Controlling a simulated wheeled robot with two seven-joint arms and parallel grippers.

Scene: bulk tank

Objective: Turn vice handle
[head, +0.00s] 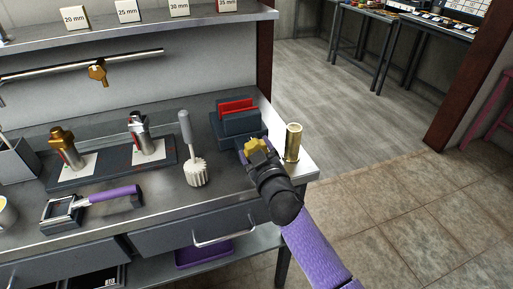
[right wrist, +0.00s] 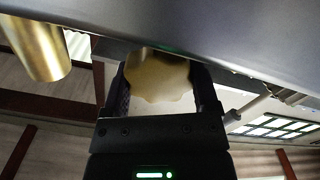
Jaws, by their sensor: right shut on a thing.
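The vice (head: 232,127) is dark blue-grey with red jaws (head: 238,106) and stands near the right end of the bench. Its handle is a brass-coloured lobed knob (head: 257,147) on the near side. My right gripper (head: 259,157) reaches in from the lower right and is shut on the knob. In the right wrist view the knob (right wrist: 157,76) sits between the two fingers of my right gripper (right wrist: 164,90). The shaft behind the knob is hidden. My left gripper is not in view.
A brass cylinder (head: 293,143) stands upright close to the right of my gripper, near the bench corner. Floor (head: 400,190) is open to the right.

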